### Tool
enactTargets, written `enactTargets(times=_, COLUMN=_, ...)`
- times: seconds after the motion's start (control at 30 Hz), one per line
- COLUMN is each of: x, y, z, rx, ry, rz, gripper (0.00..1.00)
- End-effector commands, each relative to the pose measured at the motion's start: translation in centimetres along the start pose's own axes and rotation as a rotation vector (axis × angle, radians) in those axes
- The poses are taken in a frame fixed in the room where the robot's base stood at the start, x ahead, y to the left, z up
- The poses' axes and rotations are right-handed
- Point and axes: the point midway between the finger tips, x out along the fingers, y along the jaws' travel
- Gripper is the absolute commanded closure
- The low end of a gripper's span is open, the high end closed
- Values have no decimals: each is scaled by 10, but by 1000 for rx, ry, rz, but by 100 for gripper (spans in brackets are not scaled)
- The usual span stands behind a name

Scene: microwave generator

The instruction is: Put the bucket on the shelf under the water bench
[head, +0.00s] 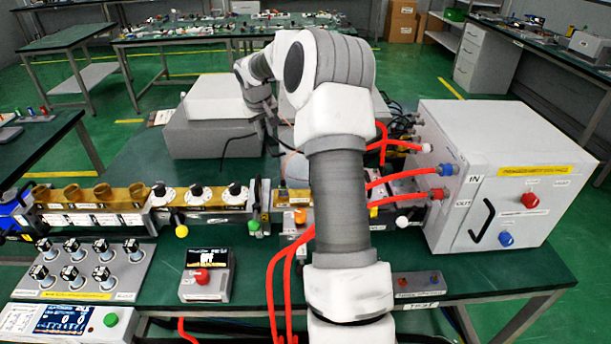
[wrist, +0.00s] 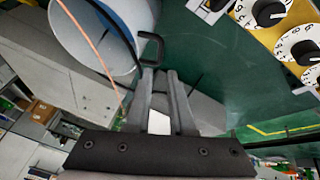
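A pale blue-white bucket (wrist: 112,28) with a black handle (wrist: 151,50) fills the upper left of the wrist view. In the head view only a sliver of the bucket (head: 293,166) shows beside my arm. My gripper (wrist: 162,74) is at the bucket's handle, with a gap between its two fingers. The handle's lower end is close to the left fingertip; I cannot tell whether they touch. A green-topped bench (head: 520,278) carries the equipment. I see no label naming it the water bench, and no shelf under it is visible.
A large white box (head: 478,185) marked IN and OUT stands at right, with red hoses (head: 390,195) running to it. A yellow waveguide row (head: 110,195) and grey boxes (head: 205,130) crowd the bench. Other benches (head: 200,32) stand behind. Green floor (head: 400,66) is open between benches.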

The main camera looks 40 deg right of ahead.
Motion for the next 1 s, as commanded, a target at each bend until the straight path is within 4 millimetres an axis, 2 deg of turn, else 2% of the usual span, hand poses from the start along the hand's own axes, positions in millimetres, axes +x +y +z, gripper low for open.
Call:
enactTargets(times=0.03, x=14, y=-1, z=2, rx=1, ry=-5, rz=-3, gripper=79)
enactTargets(times=0.3, x=64, y=-1, z=2, rx=1, ry=-3, rz=-2, gripper=79)
enactTargets(times=0.43, x=78, y=-1, z=1, rx=0, ry=-1, rz=-1, gripper=79)
enactTargets(times=0.67, x=92, y=-1, z=3, rx=0, ry=-2, rz=-2, gripper=79)
enactTargets(times=0.83, x=117, y=0, z=8, rx=1, ry=-3, rz=-2, gripper=79)
enactTargets(times=1.0, x=133, y=0, z=7, rx=1, ry=-1, rz=-1, gripper=79)
